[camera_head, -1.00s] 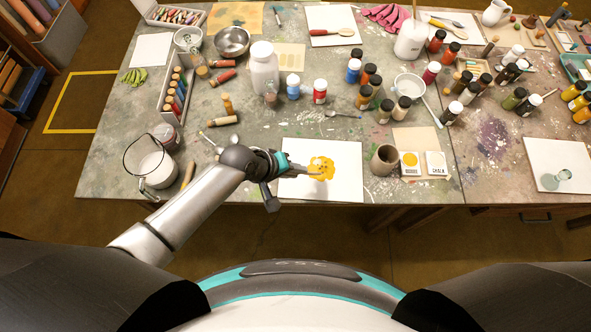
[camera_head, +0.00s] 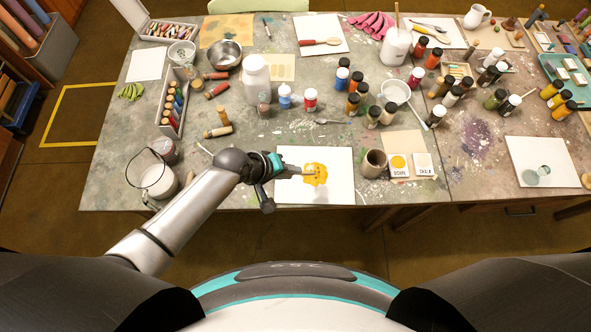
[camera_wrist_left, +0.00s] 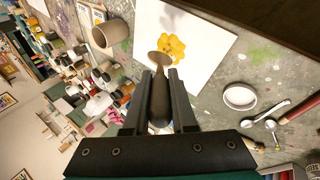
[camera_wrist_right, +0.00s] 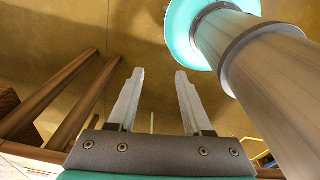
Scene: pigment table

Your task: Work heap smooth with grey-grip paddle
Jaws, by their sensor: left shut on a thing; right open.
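The yellow heap (camera_head: 316,180) lies on a white sheet (camera_head: 335,196) near the table's front edge. It also shows in the left wrist view (camera_wrist_left: 175,42), lumpy and uneven. My left gripper (camera_wrist_left: 160,74) is shut on the grey-grip paddle (camera_wrist_left: 160,104), whose dark grip sits between the fingers. In the head view my left gripper (camera_head: 284,170) is just left of the heap. My right gripper (camera_wrist_right: 159,74) is open and empty, over the floor.
A brown cup (camera_head: 374,164) and two labelled tiles, one with yellow, stand right of the sheet. Several bottles crowd the table behind. A second white board (camera_head: 545,152) lies at the far right.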

